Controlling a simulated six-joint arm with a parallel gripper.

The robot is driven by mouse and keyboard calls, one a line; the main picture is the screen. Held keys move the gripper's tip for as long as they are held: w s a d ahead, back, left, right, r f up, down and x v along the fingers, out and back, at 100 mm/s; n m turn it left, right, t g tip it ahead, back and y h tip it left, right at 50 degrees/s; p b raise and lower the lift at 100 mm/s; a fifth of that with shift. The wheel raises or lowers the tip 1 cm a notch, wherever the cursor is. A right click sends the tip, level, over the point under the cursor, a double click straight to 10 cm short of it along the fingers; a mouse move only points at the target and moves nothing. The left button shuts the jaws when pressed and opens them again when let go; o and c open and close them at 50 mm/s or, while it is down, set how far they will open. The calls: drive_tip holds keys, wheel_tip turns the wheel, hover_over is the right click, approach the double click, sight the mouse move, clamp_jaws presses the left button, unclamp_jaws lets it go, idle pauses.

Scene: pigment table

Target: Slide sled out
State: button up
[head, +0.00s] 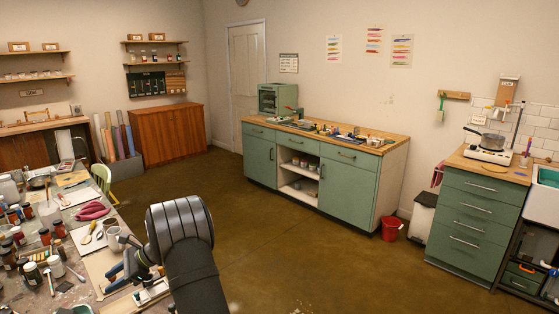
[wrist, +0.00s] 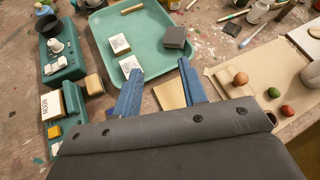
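No part in view can be clearly told as the sled. In the wrist view, two teal fixtures stand at the left: an upper one (wrist: 63,72) with white knobs, and a lower one (wrist: 73,112) with a block (wrist: 53,104) bearing dark lettering. A flat tan wooden piece (wrist: 171,95) lies below and between my fingers, partly hidden by my gripper's body. My gripper (wrist: 160,67) has its two blue fingers apart with nothing held between them. The fingertips are over the near edge of a teal tray (wrist: 108,33). In the head view my gripper is low over the left workbench.
The tray holds two lettered white blocks (wrist: 119,44), a wooden stick and a dark grey block (wrist: 174,37). A grey cup (wrist: 312,75) stands by the right edge. Jars (head: 33,275) crowd the workbench.

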clamp_jaws()
drive_tip(key=w+d+f+n+t+h, duration=0.2)
drive_tip(key=w+d+n+t, duration=0.15)
drive_tip(key=d+n, duration=0.4)
drive_tip(key=w+d+f+n+t+h, duration=0.1)
drive_tip(key=w+d+n+t+h, duration=0.25)
drive_tip(key=d+n, duration=0.4)
drive_tip(key=n, duration=0.1)
approach(141, 297)
drive_tip(key=shift+y, duration=0.35)
drive_tip(key=f, duration=0.1)
drive_tip(key=w+d+f, duration=0.1)
drive_tip(key=w+f, duration=0.1)
drive_tip(key=shift+d+f, duration=0.3)
drive_tip(key=shift+f, duration=0.05)
drive_tip(key=shift+s+a+r, duration=0.1)
drive_tip(key=shift+s+a, duration=0.1)
drive_tip(key=shift+a, duration=0.4)
drive_tip(key=shift+s+a, duration=0.2)
drive_tip(key=shift+a, duration=0.35)
drive_tip(key=shift+s+a, duration=0.2)
drive_tip(key=shift+a, duration=0.35)
